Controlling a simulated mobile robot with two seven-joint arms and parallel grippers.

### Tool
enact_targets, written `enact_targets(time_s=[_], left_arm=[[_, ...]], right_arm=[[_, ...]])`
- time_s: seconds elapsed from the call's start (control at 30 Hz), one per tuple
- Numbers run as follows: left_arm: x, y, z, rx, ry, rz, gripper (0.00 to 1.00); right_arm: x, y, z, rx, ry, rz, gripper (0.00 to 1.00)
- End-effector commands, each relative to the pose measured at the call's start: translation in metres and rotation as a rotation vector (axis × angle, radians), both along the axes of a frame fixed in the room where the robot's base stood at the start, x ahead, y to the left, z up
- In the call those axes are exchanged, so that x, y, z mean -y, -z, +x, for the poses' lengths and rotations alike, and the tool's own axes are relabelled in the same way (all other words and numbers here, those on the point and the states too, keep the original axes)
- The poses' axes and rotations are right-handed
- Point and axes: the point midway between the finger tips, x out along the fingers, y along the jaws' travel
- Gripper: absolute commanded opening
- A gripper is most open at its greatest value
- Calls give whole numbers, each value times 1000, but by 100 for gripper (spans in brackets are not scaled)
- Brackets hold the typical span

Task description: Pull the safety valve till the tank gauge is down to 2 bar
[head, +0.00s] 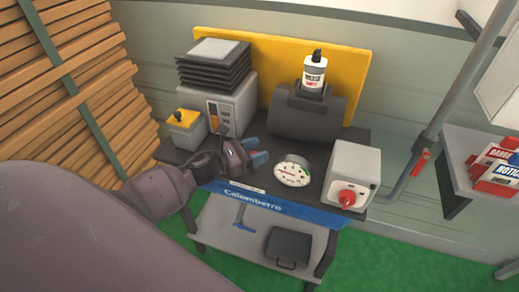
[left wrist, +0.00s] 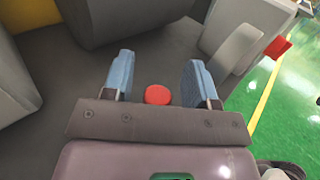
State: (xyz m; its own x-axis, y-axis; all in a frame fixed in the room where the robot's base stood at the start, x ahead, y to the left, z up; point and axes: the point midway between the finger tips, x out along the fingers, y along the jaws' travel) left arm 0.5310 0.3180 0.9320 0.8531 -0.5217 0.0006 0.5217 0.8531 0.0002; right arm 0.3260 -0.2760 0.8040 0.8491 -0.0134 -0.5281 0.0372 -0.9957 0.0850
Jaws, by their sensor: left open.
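The tank (head: 306,115) is a dark grey cylinder at the back of the bench. The round white gauge (head: 292,171) faces up in front of it; its figures are too small to read. My left gripper (head: 259,152) is open just left of the gauge, in front of the tank, its blue fingers pointing right. In the left wrist view, a round red cap (left wrist: 158,95), perhaps the safety valve's, sits between the two open fingers, apart from both. The gripper holds nothing. My right gripper is in neither view.
A grey box (head: 353,168) with a red knob (head: 346,198) stands right of the gauge. A bottle (head: 314,75) stands on the tank. Left are a grey machine (head: 224,104) and a yellow-topped box (head: 185,121). A red-handled pipe (head: 421,160) runs at the right.

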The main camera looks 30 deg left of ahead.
Motion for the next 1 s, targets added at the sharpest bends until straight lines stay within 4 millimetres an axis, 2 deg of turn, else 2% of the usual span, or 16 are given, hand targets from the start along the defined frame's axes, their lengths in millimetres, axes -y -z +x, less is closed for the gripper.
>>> enact_targets(time_s=[0.3, 0.5, 0.7, 1.0], left_arm=[[-29, 3, -48, -3, -1, 1, 53], [-43, 2, -72, -4, -1, 0, 53], [-50, 1, -82, -1, 1, 1, 53], [-51, 0, -83, -1, 1, 1, 53]], right_arm=[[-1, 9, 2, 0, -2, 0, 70], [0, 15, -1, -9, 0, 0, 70], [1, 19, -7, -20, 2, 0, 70], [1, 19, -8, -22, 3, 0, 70]])
